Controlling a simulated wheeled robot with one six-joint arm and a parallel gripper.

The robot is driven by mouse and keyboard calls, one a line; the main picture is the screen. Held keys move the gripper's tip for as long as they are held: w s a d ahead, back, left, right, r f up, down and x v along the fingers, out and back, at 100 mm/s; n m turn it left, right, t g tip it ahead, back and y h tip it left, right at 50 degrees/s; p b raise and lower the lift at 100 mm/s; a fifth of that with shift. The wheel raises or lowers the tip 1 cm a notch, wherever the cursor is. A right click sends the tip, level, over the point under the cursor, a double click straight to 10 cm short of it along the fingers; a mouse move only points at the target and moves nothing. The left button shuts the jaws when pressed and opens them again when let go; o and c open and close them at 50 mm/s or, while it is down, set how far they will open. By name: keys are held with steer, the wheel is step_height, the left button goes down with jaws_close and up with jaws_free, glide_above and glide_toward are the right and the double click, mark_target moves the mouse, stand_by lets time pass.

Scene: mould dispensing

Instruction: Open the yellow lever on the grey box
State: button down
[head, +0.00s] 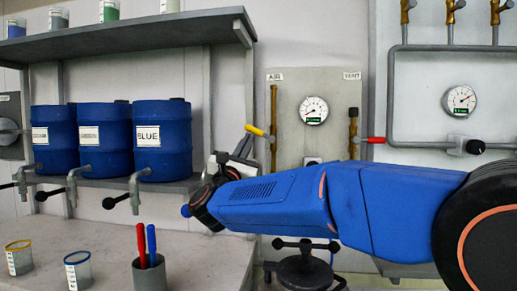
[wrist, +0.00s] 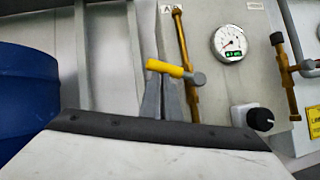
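The yellow lever (head: 255,130) is on the brass AIR pipe at the left side of the grey box (head: 337,92). It sticks out to the left and slopes slightly up. In the wrist view the yellow lever (wrist: 168,68) lies across the tips of my gripper (wrist: 160,78). The two grey fingers are close together, with nothing seen between them. In the head view my gripper (head: 246,138) points up just below the lever. I cannot tell whether its tips touch the lever.
A red lever (head: 375,140) sits on the VENT side, and a gauge (head: 313,110) is between the pipes. Blue drums (head: 162,140) stand on a shelf to the left. A black knob (wrist: 260,119) is right of my gripper. A cup with pens (head: 149,273) stands on the bench.

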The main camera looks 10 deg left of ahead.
steer(key=d+r+m+h, duration=0.2)
steer(key=d+r, duration=0.1)
steer(key=r, duration=0.4)
steer(key=shift+d+m+g, duration=0.25)
steer(key=shift+m+g, duration=0.05)
stand_by(0.4)
steer(key=shift+d, duration=0.1)
stand_by(0.5)
